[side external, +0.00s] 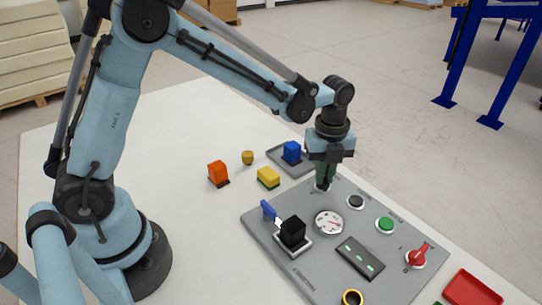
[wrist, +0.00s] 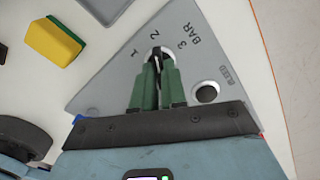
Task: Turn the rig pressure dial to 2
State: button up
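The pressure dial (wrist: 157,50) is a pale round dial with a dark knob, at the narrow end of the grey panel in the wrist view. The marks 1, 2, 3 and BAR are printed around it, with 2 just beyond it. In the side view the dial (side external: 322,187) sits at the panel's far corner, mostly behind my fingers. My gripper (wrist: 158,58) points down at the dial; its green fingers are close together with the dark knob between their tips. In the side view my gripper (side external: 323,184) reaches the dial. The fingers hide which mark the knob points to.
The grey panel (side external: 283,255) also carries a gauge (side external: 329,223), a black button (side external: 356,202), a green button (side external: 385,225), a red switch (side external: 417,256) and a blue lever (side external: 268,210). Yellow (side external: 268,177), orange (side external: 218,173) and blue (side external: 291,152) blocks stand nearby.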

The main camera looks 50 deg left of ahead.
jog(key=o, duration=0.4)
notch_tip(320, 180, up, 12)
dwell(0.6)
jog(key=s+a+f+n+t, duration=0.1)
jog(key=s+a+n+t, duration=0.2)
jog(key=n, duration=0.9)
jog(key=s+a+n+t, duration=0.4)
jog(key=s+n, duration=0.6)
jog(key=n, duration=0.2)
jog(key=shift+s+a+f, duration=0.3)
jog(key=shift+a+f, duration=0.05)
jog(key=shift+a, duration=0.05)
